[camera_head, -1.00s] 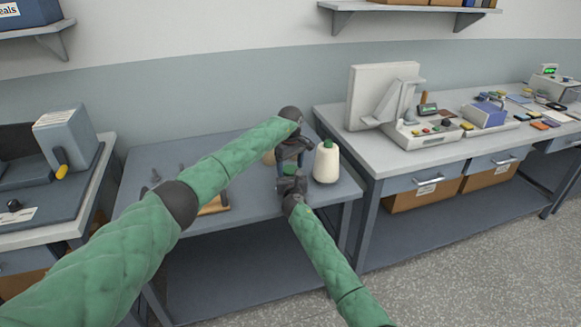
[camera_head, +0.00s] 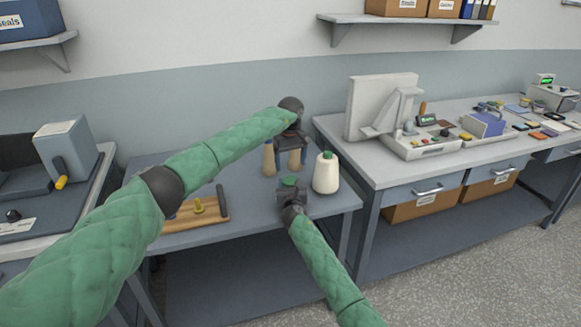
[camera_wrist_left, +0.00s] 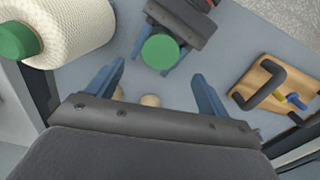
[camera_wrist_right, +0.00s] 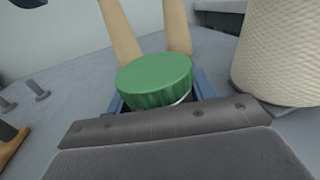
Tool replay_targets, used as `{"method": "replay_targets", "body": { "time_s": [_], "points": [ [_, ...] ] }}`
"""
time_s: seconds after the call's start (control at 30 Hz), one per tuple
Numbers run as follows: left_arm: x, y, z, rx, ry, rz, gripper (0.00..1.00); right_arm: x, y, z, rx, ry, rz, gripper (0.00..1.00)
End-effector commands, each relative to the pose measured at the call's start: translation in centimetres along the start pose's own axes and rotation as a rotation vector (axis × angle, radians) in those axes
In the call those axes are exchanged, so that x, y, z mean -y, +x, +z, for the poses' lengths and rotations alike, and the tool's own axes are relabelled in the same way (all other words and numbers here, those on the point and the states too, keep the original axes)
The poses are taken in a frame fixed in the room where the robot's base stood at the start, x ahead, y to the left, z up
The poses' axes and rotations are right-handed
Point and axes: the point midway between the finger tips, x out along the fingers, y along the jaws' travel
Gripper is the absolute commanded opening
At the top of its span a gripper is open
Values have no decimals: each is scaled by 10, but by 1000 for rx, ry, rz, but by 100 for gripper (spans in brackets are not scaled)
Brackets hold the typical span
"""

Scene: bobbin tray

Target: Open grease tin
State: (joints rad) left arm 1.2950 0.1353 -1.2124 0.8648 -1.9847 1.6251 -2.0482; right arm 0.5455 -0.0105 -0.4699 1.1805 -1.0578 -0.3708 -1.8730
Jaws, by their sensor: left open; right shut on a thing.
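The grease tin shows its round green lid (camera_wrist_right: 155,80) in the right wrist view, with a thin pale edge below it. My right gripper (camera_head: 290,192) is shut on the tin, its blue fingers on either side below the lid. The lid also shows in the left wrist view (camera_wrist_left: 160,51) and the head view (camera_head: 289,181). My left gripper (camera_wrist_left: 160,88) is open and empty, with its blue fingers spread wide. It is above the table and apart from the tin. The tin's body is mostly hidden by the right gripper.
A cream thread cone (camera_head: 326,173) with a green top stands right of the tin. Tan wooden pegs (camera_wrist_right: 120,35) stand behind it. A wooden board (camera_head: 197,220) with a dark handle lies on the left of the table (camera_head: 240,226). A monitor (camera_head: 377,103) stands on the right bench.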

Motion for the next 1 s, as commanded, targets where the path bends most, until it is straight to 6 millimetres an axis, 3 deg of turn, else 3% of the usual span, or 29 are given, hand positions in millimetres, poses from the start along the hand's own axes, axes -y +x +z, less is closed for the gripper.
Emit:
{"method": "replay_targets", "body": {
  "time_s": [0.17,0.33,0.8,1.0],
  "points": [
    [0,-7,0,0,100,-2,79,0,0,1,1,0,1,0],
    [0,0,1,2,113,-2,79,0,0,1,2,1,1,0],
    [0,59,1,3,111,-1,79,-1,0,2,2,1,1,0],
    [0,71,0,2,111,-1,79,-1,0,2,2,1,1,0]
  ]
}}
